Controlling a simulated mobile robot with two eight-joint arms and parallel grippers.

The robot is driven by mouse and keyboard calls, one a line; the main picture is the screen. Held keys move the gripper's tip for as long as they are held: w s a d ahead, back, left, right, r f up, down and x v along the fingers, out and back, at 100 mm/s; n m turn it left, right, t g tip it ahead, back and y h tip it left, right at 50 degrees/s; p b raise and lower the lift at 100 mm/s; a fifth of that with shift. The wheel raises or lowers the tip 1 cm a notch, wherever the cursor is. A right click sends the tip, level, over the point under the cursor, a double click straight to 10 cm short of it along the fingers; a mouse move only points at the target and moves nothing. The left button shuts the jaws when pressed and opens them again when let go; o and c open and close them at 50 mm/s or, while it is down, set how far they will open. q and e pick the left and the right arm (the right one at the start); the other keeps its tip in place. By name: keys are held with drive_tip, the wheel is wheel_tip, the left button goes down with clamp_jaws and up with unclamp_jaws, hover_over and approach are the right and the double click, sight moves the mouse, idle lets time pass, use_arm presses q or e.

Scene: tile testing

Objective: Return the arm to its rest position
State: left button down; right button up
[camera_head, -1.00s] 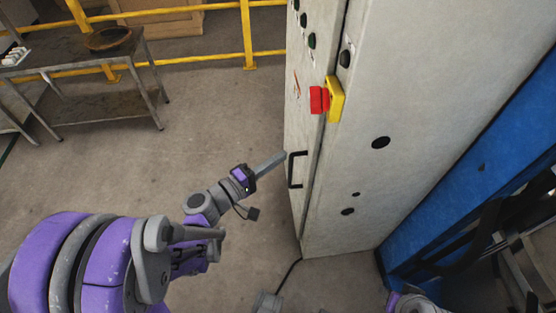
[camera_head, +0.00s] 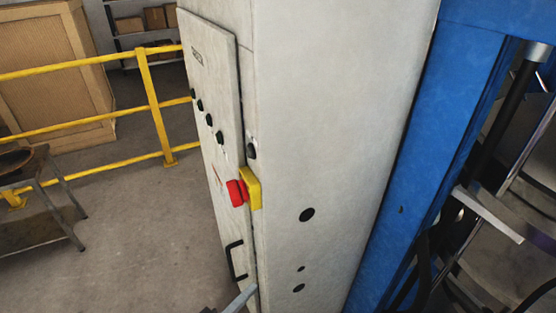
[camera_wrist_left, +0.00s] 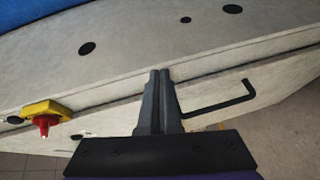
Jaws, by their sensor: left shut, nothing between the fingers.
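My left gripper (camera_head: 240,299) shows only as a grey fingertip at the bottom edge of the head view, in front of the cabinet's lower door. In the left wrist view its two dark fingers (camera_wrist_left: 159,76) are together, with nothing between them. The fingers point toward the grey control cabinet (camera_head: 330,120), near its black door handle (camera_head: 235,262). The handle also shows right of the fingers in the wrist view (camera_wrist_left: 218,103). I cannot tell whether the fingers touch the cabinet. The rest of my left arm is out of the head view. My right gripper is not in view.
A red knob (camera_head: 237,192) on a yellow mount (camera_head: 252,187) juts from the cabinet. A blue machine frame (camera_head: 440,130) stands to the right. Yellow railing (camera_head: 155,105), a metal table (camera_head: 40,205) and a wooden crate (camera_head: 55,70) are left. Floor between table and cabinet is clear.

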use_arm(q)
drive_tip(key=s+a+f+m+g+y, duration=0.3)
drive_tip(key=s+f+m+g+y, duration=0.2)
drive_tip(key=s+f+m+g, duration=0.25)
drive_tip(key=s+a+r+m+g+y, duration=0.1)
drive_tip(key=s+a+m+g+y, duration=0.1)
drive_tip(key=s+a+y, duration=0.3)
drive_tip(key=w+r+t+h+p, duration=0.1)
drive_tip(key=w+r+p, duration=0.2)
drive_tip(key=r+p, duration=1.1)
wheel_tip(320, 180, up, 3)
drive_tip(key=shift+a+f+p, duration=0.1)
drive_tip(key=shift+a+p, duration=0.3)
drive_tip(key=shift+a, duration=0.05)
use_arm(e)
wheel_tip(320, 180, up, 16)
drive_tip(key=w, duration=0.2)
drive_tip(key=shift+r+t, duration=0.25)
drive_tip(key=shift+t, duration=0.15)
use_arm(q)
drive_tip(key=shift+s+a, duration=0.1)
